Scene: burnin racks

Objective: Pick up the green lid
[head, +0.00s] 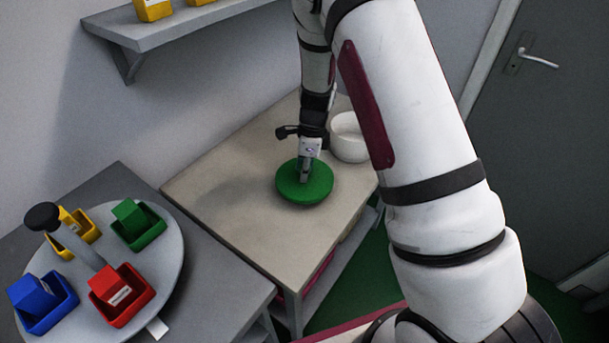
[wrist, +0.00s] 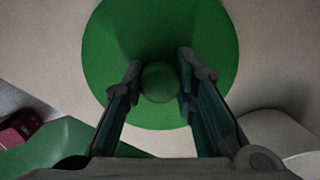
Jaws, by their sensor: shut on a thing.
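The green lid (head: 316,190) is a round disc over the beige table in the head view, beneath my gripper (head: 304,178). In the wrist view the lid (wrist: 115,60) fills the upper middle. Its round knob (wrist: 160,82) sits between the two fingers of my gripper (wrist: 160,80), which are shut on it. I cannot tell whether the lid touches the table or is slightly above it. The lid's far side is partly hidden by the gripper in the head view.
A white bowl (head: 346,146) stands beside the lid, near my arm. A round grey turntable (head: 172,262) with coloured bins and a black-knobbed handle is at left. A wall shelf (head: 150,35) is above. The beige table's (head: 225,225) front left is clear.

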